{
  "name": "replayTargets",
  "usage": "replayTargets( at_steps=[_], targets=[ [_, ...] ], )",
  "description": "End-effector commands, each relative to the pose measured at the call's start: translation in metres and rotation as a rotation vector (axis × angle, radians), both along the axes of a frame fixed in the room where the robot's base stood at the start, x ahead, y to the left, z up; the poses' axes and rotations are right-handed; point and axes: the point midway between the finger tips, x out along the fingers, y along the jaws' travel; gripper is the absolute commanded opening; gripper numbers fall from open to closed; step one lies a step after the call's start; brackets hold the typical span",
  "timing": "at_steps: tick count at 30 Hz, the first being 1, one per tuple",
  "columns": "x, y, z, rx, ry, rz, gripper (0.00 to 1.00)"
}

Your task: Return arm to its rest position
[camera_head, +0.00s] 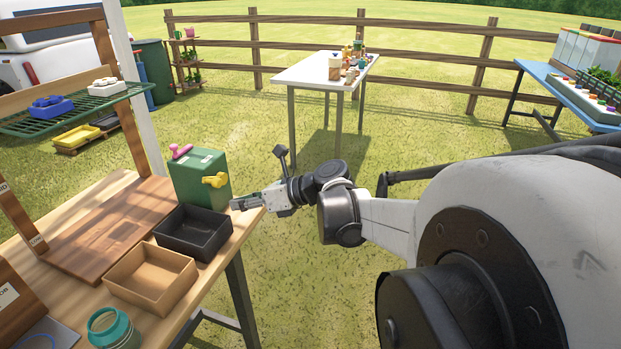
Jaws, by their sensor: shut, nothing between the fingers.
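My gripper (240,203) is shut and empty. It points left from the end of my arm, at the right edge of the wooden table (222,262). It is beside the black tray (194,232) and a little right of and below the green box (199,178) with a yellow handle. My arm reaches in from the right side of the picture, bent over the grass. I cannot tell whether the gripper touches the table edge or hovers by it.
A tan tray (150,277) and a teal jar (112,330) stand nearer on the table. A white table (310,74) with small items stands farther back. A blue table (567,93) is at right. A wooden fence (420,50) runs behind. Grass between is clear.

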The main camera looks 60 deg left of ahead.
Motion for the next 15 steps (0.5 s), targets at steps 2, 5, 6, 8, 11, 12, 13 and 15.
replayTargets(
  at_steps=[2,5,6,8,11,12,13,15],
  targets=[
    [0.012,-0.009,0.007,0.0,0.0,-0.001,0.0],
    [0.024,-0.019,0.012,0.0,-0.001,0.002,0.0],
    [0.027,-0.022,0.014,0.0,-0.001,0.002,0.0],
    [0.032,-0.025,0.016,0.0,-0.001,0.001,0.0],
    [0.038,-0.03,0.018,0.0,-0.001,0.002,0.0],
    [0.039,-0.031,0.019,-0.001,-0.001,0.003,0.0],
    [0.039,-0.032,0.019,-0.001,-0.001,0.003,0.0],
    [0.04,-0.032,0.019,-0.001,-0.001,0.004,0.0]
  ],
)
